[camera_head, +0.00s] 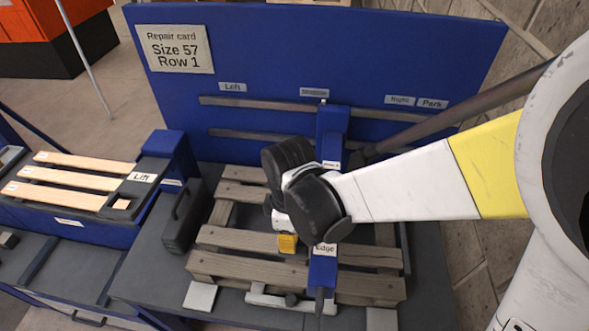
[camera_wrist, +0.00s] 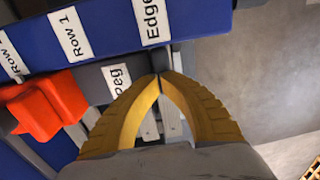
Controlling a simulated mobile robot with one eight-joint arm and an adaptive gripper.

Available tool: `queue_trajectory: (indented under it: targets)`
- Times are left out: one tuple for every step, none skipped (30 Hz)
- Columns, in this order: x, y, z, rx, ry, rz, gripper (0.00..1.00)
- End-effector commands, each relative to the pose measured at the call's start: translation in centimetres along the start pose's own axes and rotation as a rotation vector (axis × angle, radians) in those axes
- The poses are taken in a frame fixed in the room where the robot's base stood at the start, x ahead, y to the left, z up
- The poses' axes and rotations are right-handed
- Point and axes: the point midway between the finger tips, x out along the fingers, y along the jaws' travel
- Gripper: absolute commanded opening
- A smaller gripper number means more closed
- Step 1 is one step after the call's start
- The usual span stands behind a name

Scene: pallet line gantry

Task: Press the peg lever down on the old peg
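In the wrist view a dark grey part labelled "Peg" (camera_wrist: 95,84), which looks like the peg lever, lies beside the blue gantry beam (camera_wrist: 108,40) with its "Row 1" and "Edge" labels. My gripper (camera_wrist: 160,76) has yellow fingers with their tips together and nothing visible held. The tips are just right of the "Peg" label; contact cannot be told. In the head view my gripper (camera_head: 287,243) is over the pallet (camera_head: 225,264), left of the beam's "Edge" label. The lever is not clear there, and I cannot make out the old peg.
An orange-red block (camera_wrist: 48,104) sits left of the "Peg" part. A blue back panel (camera_head: 420,60) with a "Size 57, Row 1" card (camera_head: 175,50) stands behind. A dark case (camera_head: 184,216) is left of the pallet. A lift (camera_head: 75,222) holding pale boards is further left.

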Motion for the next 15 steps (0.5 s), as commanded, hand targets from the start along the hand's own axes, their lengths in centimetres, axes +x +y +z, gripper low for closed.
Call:
queue_trajectory:
  targets:
    - [0.3, -0.1, 0.0, -0.001, 0.000, 0.012, 0.00]
    - [0.4, -0.1, 0.0, -0.001, 0.001, 0.020, 0.00]
    - [0.5, -0.1, 0.0, -0.001, 0.001, 0.029, 0.00]
    - [0.6, -0.1, 0.0, -0.001, 0.001, 0.033, 0.00]
    - [0.6, -0.1, 0.0, -0.001, 0.001, 0.036, 0.00]
    - [0.6, -0.1, 0.0, -0.001, 0.000, 0.042, 0.00]
    - [0.7, -0.2, 0.0, -0.001, 0.000, 0.046, 0.00]
    - [0.7, -0.2, 0.0, -0.001, 0.000, 0.051, 0.00]
    - [0.8, -0.2, 0.0, -0.002, 0.001, 0.057, 0.00]
    - [0.9, -0.2, 0.0, -0.002, 0.001, 0.063, 0.00]
    - [1.0, -0.2, 0.0, -0.002, 0.001, 0.069, 0.00]
    - [1.2, -0.3, 0.0, -0.002, 0.001, 0.080, 0.00]
    - [1.3, -0.3, 0.0, -0.001, 0.001, 0.090, 0.00]
    - [1.5, -0.3, 0.0, -0.002, 0.001, 0.101, 0.00]
    - [1.7, -0.3, 0.0, -0.003, 0.001, 0.117, 0.00]
